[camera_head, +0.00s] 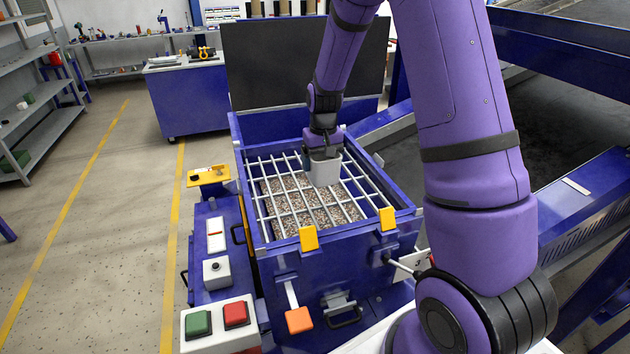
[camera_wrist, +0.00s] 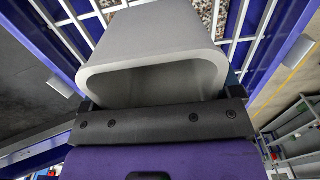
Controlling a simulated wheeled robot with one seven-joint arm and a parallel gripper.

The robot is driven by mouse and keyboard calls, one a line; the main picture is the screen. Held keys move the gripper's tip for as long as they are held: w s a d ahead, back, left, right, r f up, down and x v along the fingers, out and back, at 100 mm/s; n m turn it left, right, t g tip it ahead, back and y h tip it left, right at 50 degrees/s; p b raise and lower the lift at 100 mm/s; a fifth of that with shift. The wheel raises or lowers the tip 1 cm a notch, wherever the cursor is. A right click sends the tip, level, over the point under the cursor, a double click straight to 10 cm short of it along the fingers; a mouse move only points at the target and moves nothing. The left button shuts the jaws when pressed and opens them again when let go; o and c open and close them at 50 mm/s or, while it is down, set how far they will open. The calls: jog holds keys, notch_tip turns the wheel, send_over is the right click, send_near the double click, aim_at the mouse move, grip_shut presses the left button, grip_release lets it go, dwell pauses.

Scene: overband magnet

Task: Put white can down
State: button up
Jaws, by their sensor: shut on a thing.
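The white can (camera_head: 323,170) is in my gripper (camera_head: 322,152), over the white bar grid on top of the blue bin. In the wrist view the can (camera_wrist: 155,45) looks grey-white, with its open rounded rim towards the camera and its inside in shadow. My gripper (camera_wrist: 158,118) is shut on the can near the rim. The can's far end points down at the grid (camera_head: 265,205). I cannot tell whether it touches the bars.
The blue bin (camera_head: 300,265) holds gravel-like material under the bars and has yellow clips on its front edge. A raised dark lid (camera_head: 290,65) stands behind. A control box with green and red buttons (camera_head: 218,325) is at the front left. Clear floor (camera_head: 110,230) lies left.

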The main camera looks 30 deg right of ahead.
notch_tip(320, 180, down, 8)
jog(key=shift+f, duration=0.1)
dwell(0.4)
jog(key=o, duration=0.8)
